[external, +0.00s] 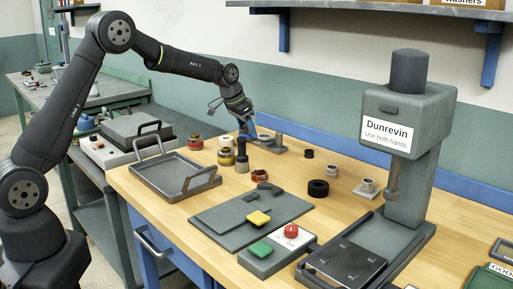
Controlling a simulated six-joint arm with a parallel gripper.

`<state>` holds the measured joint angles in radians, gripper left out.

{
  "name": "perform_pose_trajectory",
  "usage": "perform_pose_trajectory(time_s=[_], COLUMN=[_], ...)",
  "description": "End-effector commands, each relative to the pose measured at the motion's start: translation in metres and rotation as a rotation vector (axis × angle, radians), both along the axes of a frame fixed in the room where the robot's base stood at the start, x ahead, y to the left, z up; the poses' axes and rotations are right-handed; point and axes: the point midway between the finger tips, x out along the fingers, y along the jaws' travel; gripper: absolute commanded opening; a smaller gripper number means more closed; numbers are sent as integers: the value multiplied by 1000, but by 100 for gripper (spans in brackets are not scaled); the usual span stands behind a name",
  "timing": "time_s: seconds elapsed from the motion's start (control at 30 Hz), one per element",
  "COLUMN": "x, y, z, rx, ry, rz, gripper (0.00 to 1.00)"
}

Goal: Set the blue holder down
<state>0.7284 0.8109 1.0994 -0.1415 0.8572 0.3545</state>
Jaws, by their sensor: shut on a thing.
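My gripper (245,117) points down at the back of the wooden bench, left of the picture's centre. It is shut on the blue holder (250,129), a small blue piece partly hidden by the fingers. The holder is close to a grey metal fixture (268,145) with a round part on it. I cannot tell whether the holder touches the fixture or the bench.
A dark tray (172,179) with raised handles stands left. A grey mat (222,220), a button box (278,250) and the Dunrevin press (406,150) stand nearer and right.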

Motion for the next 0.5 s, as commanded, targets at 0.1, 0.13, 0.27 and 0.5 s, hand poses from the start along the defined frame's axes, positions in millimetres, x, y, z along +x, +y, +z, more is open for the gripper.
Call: perform_pose_trajectory(time_s=[0.1,0.13,0.27,0.5], x=[1,0,0,1], y=[-1,-1,0,-1], z=[-8,-11,-32,-50], rx=[-3,-2,-1,-4], ry=[-3,-2,0,-3], rz=[0,0,1,1], gripper=[7,7,7,7])
